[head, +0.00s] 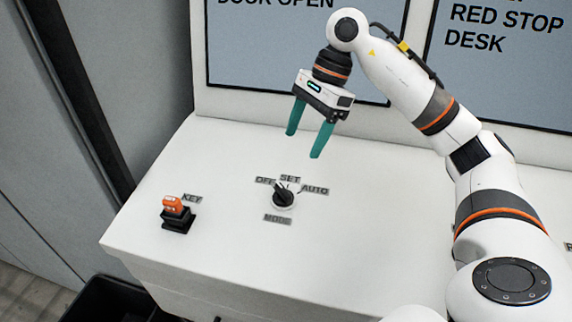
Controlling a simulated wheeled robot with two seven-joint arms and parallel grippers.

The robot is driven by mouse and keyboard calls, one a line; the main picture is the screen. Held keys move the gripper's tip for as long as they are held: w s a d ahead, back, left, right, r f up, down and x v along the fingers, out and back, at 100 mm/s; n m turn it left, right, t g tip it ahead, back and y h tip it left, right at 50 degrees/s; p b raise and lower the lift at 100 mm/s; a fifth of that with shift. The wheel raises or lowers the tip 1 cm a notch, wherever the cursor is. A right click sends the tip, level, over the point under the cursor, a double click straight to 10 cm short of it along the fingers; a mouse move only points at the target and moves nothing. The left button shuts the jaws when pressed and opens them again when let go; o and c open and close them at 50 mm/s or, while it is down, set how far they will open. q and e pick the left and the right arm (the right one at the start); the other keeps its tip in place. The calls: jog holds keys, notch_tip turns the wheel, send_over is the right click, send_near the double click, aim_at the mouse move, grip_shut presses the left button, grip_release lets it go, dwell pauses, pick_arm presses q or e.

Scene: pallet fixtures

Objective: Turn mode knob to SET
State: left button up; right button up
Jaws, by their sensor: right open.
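The mode knob (282,197) is a small black and white rotary knob on the white desk panel (225,262). Labels OFF, SET and AUTO stand around its far side, and MODE is below it. Its pointer seems to lean up and left, between OFF and SET; the exact position is too small to tell. My right gripper (306,144) has two teal fingers, spread apart and empty. It hangs above and behind the knob, clear of it. My left gripper is not in the picture.
An orange key switch (174,208) on a black base, labelled KEY, stands left of the knob. Two grey-blue screens with black text, one reading RED STOP DESK (500,75), rise behind the panel. A black bin (105,300) is at the lower left. The panel between key and knob is clear.

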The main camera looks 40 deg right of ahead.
aim_at(284, 189)
jog(key=p+x, duration=0.3)
jog(key=x, duration=0.7)
jog(key=shift+s+a+f, duration=0.15)
jog(key=shift+a+f, duration=0.05)
jog(key=shift+f, duration=0.1)
jog(key=shift+a+f+p, duration=0.15)
jog(key=shift+f+p, duration=0.15)
jog(key=shift+f, duration=0.15)
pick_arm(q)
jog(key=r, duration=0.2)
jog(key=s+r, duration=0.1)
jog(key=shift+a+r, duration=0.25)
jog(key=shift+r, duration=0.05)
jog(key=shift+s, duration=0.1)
